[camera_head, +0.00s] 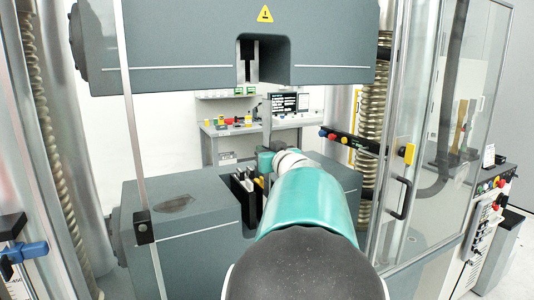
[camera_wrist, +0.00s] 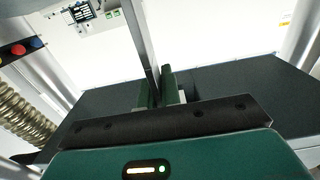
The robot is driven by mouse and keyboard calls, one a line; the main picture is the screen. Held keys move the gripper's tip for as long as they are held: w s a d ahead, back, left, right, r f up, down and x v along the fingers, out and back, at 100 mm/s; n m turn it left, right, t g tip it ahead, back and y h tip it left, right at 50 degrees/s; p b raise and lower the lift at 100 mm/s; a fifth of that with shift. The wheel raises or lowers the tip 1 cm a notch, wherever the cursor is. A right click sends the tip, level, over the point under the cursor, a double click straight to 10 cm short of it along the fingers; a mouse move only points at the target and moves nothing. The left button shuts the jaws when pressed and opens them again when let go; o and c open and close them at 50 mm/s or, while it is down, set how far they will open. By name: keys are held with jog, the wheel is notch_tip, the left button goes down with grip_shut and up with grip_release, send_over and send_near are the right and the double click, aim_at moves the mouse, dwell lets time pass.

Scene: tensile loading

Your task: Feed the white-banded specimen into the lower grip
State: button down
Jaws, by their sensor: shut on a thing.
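The specimen (camera_head: 267,118) is a thin grey strip standing nearly upright above my gripper (camera_head: 264,161) in the head view. My gripper is shut on it; the wrist view shows the strip (camera_wrist: 141,42) rising from between the green fingers (camera_wrist: 160,92). I cannot make out a white band; the strip's lower end is hidden. The lower grip (camera_head: 240,188), with dark jaws and pale inserts, sits in the machine base just left of and below my gripper. The upper grip (camera_head: 247,62) hangs above, in the crosshead's recess.
The grey crosshead (camera_head: 180,40) spans overhead and the grey base (camera_head: 185,205) lies below. A clear door with a black handle (camera_head: 399,198) stands at right, beside a ribbed column (camera_head: 371,100). A workbench (camera_head: 225,130) is behind. The base top is clear at left.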

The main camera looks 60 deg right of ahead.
jog(key=x, duration=1.6)
jog(key=shift+w, duration=0.4)
dwell(1.1)
jog(key=shift+d, duration=0.15)
jog(key=shift+f, duration=0.35)
dwell(1.3)
jog(key=c, duration=1.6)
grip_release()
jog(key=shift+o, duration=0.4)
jog(key=shift+f, duration=0.2)
jog(key=v, duration=1.3)
jog(key=shift+s+a, duration=0.2)
jog(key=shift+s, duration=0.15)
jog(key=shift+s+r, duration=0.1)
